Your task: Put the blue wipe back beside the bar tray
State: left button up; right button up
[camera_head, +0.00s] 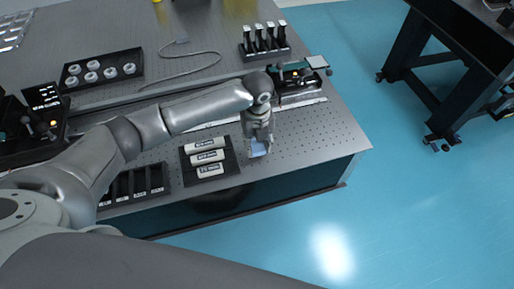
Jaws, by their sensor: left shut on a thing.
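My left gripper (258,146) points down over the front right part of the optical table (318,140). It is shut on the blue wipe (259,150), which shows as a small pale blue patch at the fingertips. I cannot tell whether the wipe touches the table. Just left of the gripper is a black tray with several white labelled bars (208,157), likely the bar tray. My right gripper is not in view.
A black slotted rack (135,185) stands left of the bar tray. A tray of white round parts (102,70), a cable (190,58) and a rack of upright holders (264,42) lie farther back. Bare table lies right of the gripper, up to the edge.

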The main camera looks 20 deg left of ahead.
aim_at(257, 146)
pick_arm(q)
jog(key=shift+f, duration=1.45)
jog(key=shift+f, duration=0.15)
jog(key=o, duration=0.9)
notch_tip(257, 146, up, 12)
jog(key=shift+r+b, duration=0.2)
jog(key=shift+b, duration=0.25)
